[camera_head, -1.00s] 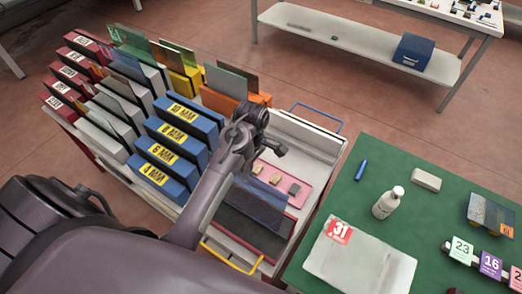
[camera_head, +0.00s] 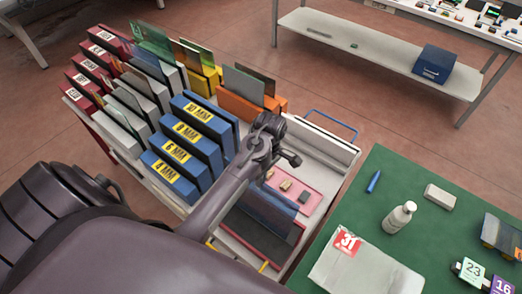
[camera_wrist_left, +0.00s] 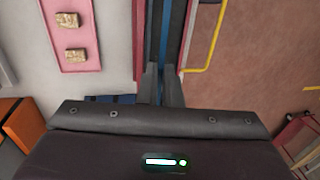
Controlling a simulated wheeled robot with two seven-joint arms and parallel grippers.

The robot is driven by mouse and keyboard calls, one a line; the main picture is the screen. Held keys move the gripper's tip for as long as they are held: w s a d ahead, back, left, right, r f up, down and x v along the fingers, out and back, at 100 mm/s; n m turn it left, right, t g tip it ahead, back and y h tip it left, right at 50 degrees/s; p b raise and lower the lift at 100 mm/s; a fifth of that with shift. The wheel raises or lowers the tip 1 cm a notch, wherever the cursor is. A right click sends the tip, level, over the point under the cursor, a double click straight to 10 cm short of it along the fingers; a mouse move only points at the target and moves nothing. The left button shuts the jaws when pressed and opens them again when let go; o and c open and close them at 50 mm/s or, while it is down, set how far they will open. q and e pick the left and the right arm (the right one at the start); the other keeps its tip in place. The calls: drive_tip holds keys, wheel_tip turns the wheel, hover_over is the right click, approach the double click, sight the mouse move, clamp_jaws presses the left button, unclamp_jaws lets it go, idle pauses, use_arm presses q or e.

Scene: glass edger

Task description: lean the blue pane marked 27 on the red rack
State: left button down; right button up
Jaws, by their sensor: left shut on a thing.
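My left gripper (camera_head: 275,145) is over the right part of the rack unit, with its fingers hard to make out in the head view. In the left wrist view, its fingers (camera_wrist_left: 161,88) are shut on the blue pane (camera_wrist_left: 169,35), seen edge-on as a thin strip. In the head view a dark blue pane (camera_head: 268,208) shows beside my left arm, over a dark surface with a dark red edge; its mark is not readable. Red racks (camera_head: 80,83) with white labels stand in a row at the unit's left end. My right gripper is not in view.
White, blue (camera_head: 170,178), yellow and orange racks (camera_head: 238,107) stand close together, several holding panes. A pink tray (camera_head: 310,198) with small blocks lies right of my gripper. The green table (camera_head: 410,165) holds a bottle (camera_head: 399,217), a white block and a cloth marked 31.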

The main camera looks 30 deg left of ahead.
sight(261, 188)
use_arm(q)
drive_tip(key=shift+f+b, duration=0.3)
drive_tip(key=shift+f, duration=2.2)
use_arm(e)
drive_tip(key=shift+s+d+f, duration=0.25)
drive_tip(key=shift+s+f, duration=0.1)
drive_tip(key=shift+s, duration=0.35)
use_arm(q)
drive_tip(key=shift+f, duration=0.2)
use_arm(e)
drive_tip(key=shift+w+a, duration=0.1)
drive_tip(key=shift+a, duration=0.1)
use_arm(q)
drive_tip(key=c, duration=1.5)
unclamp_jaws()
drive_tip(key=shift+s+d+f, duration=0.1)
drive_tip(key=shift+f, duration=0.05)
